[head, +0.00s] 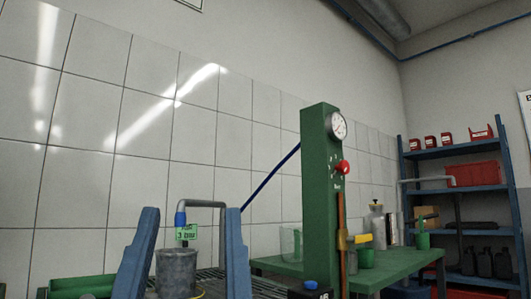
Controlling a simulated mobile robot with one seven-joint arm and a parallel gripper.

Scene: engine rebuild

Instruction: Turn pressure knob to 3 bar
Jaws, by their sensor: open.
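A red pressure knob (343,168) sits on the side of a tall green column (318,200), right of the picture's centre. Small marks and lettering around the knob are too small to read. A round white pressure gauge (337,125) is mounted above the knob near the column's top. Its needle is too small to read. I cannot make out which mark the knob points to. I cannot make out my gripper in this view, and nothing is seen touching the knob.
Two blue uprights (139,250) stand front left around a grey metal can (176,275) and a bent pipe. A green table (400,267) holding a grey bottle (377,226) lies behind the column. A blue shelf (457,153) stands far right. Air before the knob looks clear.

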